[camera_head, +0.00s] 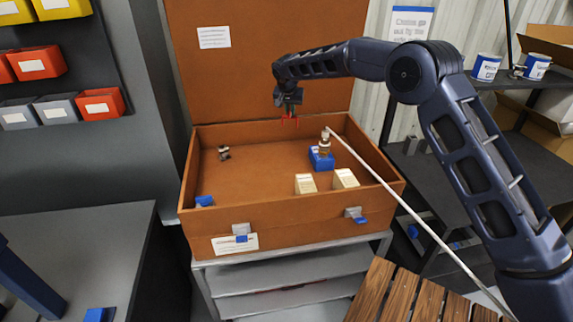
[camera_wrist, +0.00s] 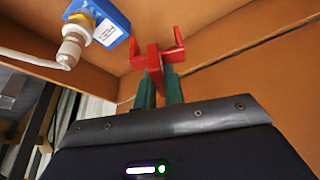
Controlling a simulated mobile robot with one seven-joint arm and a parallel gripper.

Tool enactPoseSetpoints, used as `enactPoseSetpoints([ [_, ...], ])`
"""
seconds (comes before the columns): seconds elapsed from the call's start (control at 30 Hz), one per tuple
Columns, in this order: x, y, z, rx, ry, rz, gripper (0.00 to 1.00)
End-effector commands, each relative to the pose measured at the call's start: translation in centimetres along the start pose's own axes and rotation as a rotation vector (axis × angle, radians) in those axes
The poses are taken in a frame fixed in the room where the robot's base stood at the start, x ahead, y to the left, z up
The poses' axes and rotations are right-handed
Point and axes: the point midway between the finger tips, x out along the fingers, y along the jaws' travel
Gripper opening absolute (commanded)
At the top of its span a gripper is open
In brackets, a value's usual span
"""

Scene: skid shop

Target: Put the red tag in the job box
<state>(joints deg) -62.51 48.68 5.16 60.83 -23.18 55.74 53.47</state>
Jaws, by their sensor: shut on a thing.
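The job box (camera_head: 225,222) is a large orange-brown chest with its lid raised, on a grey stand. My gripper (camera_head: 290,108) hangs over its back part, near the rear wall. Its green fingers (camera_wrist: 159,92) are shut on a red piece (camera_wrist: 154,58), which I take for the red tag. It has a block between the fingers and two bent prongs. In the head view the red tag (camera_head: 290,121) shows small below the fingers. It seems held above the box floor; I cannot tell the exact height.
In the box are a blue block with a brass and white fitting (camera_head: 321,158), two pale blocks (camera_head: 305,184), and a small dark fitting (camera_head: 224,153). A pale rod (camera_head: 400,203) crosses the right rim. The middle floor is clear.

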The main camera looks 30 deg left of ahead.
Motion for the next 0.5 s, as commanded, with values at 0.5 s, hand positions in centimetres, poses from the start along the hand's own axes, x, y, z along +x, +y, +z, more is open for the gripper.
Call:
enactPoseSetpoints([
  [0.5, 10.2, 0.0, 4.3, 0.000, -0.002, 0.001, 0.00],
])
